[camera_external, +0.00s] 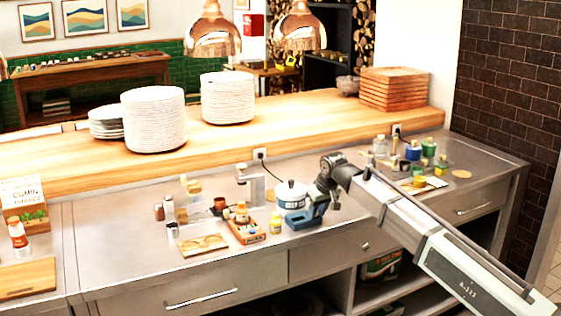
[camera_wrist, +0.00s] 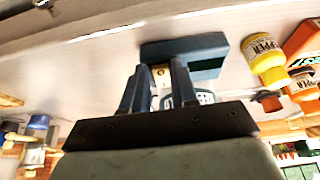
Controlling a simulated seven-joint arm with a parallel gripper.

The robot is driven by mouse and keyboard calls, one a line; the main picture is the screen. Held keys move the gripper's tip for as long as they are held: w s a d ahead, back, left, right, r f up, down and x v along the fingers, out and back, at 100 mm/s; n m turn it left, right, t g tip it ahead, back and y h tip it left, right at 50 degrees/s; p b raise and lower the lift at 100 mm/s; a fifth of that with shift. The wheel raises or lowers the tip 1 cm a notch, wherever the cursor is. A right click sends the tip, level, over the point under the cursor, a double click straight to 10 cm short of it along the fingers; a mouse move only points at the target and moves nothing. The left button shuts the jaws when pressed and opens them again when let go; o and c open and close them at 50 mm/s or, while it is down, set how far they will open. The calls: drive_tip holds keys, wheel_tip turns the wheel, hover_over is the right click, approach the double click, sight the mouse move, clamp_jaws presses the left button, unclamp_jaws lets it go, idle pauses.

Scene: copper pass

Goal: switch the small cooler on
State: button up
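A low blue box-like device (camera_external: 303,218), which looks like the small cooler, stands near the counter's front edge. In the wrist view it is a dark teal block (camera_wrist: 205,48) just beyond the fingertips. My gripper (camera_external: 322,203) is close over its right side in the external view. In the wrist view my gripper (camera_wrist: 159,68) has two blue-grey fingers with a gap between them. A small tan part shows in that gap; I cannot tell whether the fingers touch it. The cooler's switch cannot be made out clearly.
A white pot with a blue band (camera_external: 290,192) stands right behind the device. A yellow pepper bottle (camera_external: 275,223) and an orange box (camera_external: 246,231) stand to its left. Several bottles (camera_external: 428,150) stand at the right. The counter's front edge is close.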

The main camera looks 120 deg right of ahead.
clamp_jaws()
